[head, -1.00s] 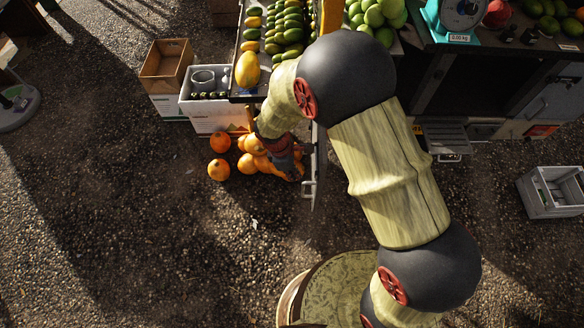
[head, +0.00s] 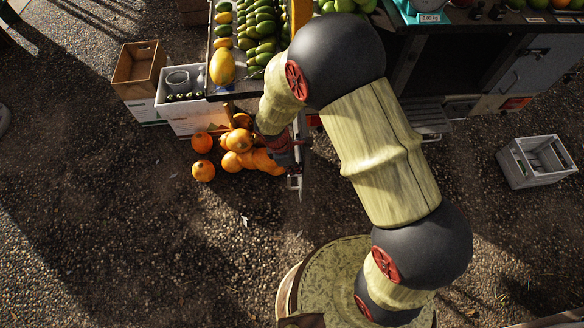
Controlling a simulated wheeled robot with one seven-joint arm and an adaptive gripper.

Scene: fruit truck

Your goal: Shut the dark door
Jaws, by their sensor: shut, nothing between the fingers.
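The dark door (head: 303,150) appears as a thin, nearly edge-on strip standing out from the truck, with a pale handle near its outer end. It looks open. My gripper (head: 291,166) is shut and empty, pointing down close to the left side of the door, near the handle. My arm hides part of the door and its hinge side. I cannot tell whether the fingers touch the door.
A grey crate (head: 537,162) stands at the right. Gravel in front of the door is clear.

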